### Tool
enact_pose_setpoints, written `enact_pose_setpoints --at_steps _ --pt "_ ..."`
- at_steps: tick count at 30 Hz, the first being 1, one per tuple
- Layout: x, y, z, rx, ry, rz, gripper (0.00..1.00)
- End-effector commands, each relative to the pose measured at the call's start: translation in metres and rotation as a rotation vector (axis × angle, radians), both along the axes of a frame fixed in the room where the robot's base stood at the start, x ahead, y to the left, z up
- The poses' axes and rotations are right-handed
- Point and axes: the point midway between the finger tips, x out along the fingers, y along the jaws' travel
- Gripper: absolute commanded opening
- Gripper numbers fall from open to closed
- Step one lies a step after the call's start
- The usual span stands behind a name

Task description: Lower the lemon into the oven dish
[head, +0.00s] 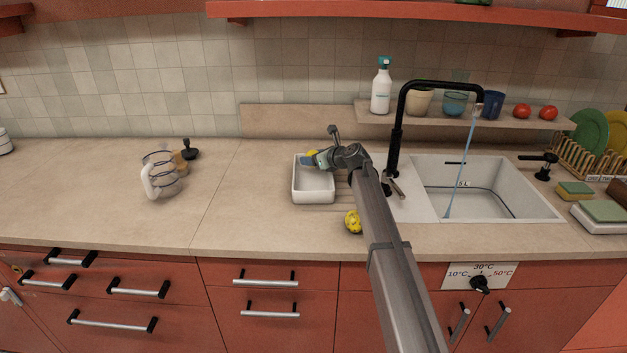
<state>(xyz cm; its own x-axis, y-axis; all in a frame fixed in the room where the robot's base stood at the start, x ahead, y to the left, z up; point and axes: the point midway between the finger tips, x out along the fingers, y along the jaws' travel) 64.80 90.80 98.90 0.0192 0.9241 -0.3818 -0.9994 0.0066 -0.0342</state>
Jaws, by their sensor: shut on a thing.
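The white rectangular oven dish (313,197) stands on the counter left of the sink. My gripper (310,159) is over the back part of the dish. It is shut on a yellow thing, which looks like the lemon (312,153); only a small part of it shows past the fingers. I cannot tell how high it is above the dish floor. A second yellow, lumpy object (353,222) lies on the counter in front of the dish, close to my arm.
A black tap (397,140) runs water into the sink (530,205) at the right. A shelf behind holds a spray bottle (381,90), cups and tomatoes (522,111). A glass jug (162,175) stands at the left. The counter between jug and dish is clear.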

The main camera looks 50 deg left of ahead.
Motion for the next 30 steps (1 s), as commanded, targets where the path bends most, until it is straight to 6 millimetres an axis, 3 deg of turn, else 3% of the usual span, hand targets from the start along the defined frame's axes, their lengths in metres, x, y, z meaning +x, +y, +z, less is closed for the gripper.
enact_pose_setpoints --at_steps 10,20,26,30 --pt "0.0 0.0 0.0 0.0 0.0 0.0 0.89" --pt "0.0 -0.004 0.001 -0.001 0.0 0.0 0.89" --pt "-0.002 -0.027 0.01 0.0 0.0 -0.001 0.89" --pt "-0.003 -0.053 0.021 0.001 -0.001 -0.002 0.89"
